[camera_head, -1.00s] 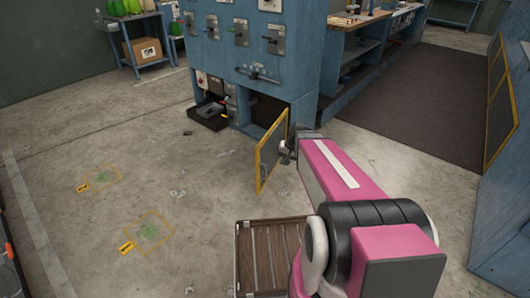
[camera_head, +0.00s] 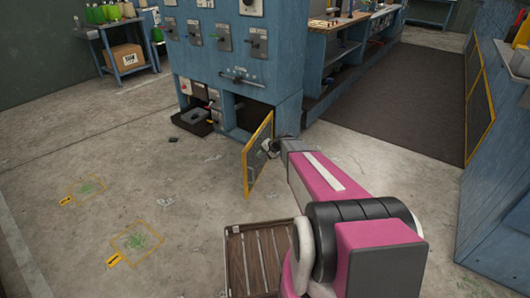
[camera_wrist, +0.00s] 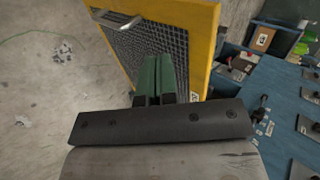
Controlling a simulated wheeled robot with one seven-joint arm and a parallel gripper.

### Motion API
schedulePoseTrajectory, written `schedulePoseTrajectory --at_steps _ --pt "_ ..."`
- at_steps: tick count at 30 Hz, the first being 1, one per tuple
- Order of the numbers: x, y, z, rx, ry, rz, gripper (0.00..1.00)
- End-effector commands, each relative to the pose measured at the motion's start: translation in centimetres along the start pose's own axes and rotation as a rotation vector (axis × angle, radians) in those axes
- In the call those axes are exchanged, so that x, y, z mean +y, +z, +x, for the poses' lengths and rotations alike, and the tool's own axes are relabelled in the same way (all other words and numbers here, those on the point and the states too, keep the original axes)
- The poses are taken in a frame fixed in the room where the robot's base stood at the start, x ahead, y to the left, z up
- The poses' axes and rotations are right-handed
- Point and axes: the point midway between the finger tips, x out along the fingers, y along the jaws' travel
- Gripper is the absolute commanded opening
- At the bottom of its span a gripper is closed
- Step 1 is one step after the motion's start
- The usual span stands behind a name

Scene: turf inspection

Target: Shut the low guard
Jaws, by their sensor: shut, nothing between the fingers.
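The low guard (camera_head: 258,158) is a yellow-framed mesh door at the foot of the blue cabinet. It stands open, swung out from the dark opening (camera_head: 239,113). In the wrist view the guard (camera_wrist: 205,45) fills the upper middle, with its yellow edge and a metal handle (camera_wrist: 117,20) on the mesh side. My gripper (camera_wrist: 158,62) has its green fingers together and empty, in front of the guard's mesh near its yellow frame. In the head view my gripper (camera_head: 270,147) is at the guard's right side. I cannot tell whether the fingers touch it.
The blue cabinet (camera_head: 285,60) carries switches and levers. An open black drawer (camera_head: 192,120) juts out left of the opening. A slatted wooden crate (camera_head: 233,240) stands on the floor before the guard. Concrete floor to the left is mostly clear, with yellow floor markings (camera_head: 142,240).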

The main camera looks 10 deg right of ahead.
Motion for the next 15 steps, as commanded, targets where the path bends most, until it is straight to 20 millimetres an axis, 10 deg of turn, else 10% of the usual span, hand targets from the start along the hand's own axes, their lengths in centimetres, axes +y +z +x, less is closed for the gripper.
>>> schedulePoseTrajectory --at_steps 15 --pt "-2.5 0.0 6.4 -0.001 0.000 -0.001 0.00"
